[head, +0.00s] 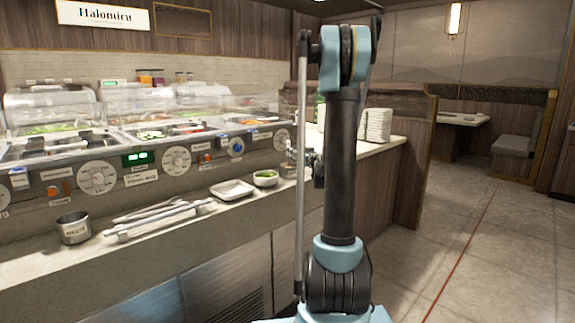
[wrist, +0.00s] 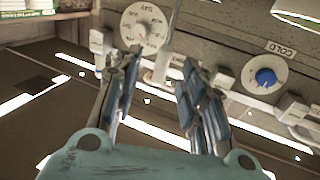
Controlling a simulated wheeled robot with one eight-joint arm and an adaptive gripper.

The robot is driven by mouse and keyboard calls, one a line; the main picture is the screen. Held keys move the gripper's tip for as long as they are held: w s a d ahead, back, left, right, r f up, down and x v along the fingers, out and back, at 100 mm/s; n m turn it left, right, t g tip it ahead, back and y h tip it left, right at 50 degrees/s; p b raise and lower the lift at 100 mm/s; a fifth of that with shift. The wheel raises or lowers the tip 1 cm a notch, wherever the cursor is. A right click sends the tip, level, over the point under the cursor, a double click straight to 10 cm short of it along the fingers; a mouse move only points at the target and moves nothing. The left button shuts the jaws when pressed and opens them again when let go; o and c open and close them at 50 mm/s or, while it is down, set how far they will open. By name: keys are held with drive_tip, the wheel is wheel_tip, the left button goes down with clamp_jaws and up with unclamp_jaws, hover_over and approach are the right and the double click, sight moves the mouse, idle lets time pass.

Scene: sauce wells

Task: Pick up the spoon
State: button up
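Long silver utensils (head: 160,218) lie on the counter ledge in the head view, across a low rest. The spoon may be among them, but I cannot tell its shape apart from the others at this size. My gripper (wrist: 160,66) is open in the wrist view, with nothing between its two fingers. It faces the control panel with its dials. In the head view my gripper is mostly hidden behind my arm, to the right of the utensils and apart from them. No spoon is recognisable in the wrist view.
A metal cup (head: 74,229) stands left of the utensils. A white tray (head: 232,190) and a small bowl of green food (head: 265,178) sit to their right. The panel has a blue knob (wrist: 266,78) and a white dial (wrist: 146,24). Stacked plates (head: 375,125) stand behind my arm.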

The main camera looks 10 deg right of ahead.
drive_tip(key=shift+a+x, duration=0.15)
drive_tip(key=shift+x, duration=1.55)
drive_tip(key=shift+a+x, duration=0.1)
drive_tip(key=shift+x, duration=1.55)
drive_tip(key=shift+s+r, duration=0.1)
clamp_jaws()
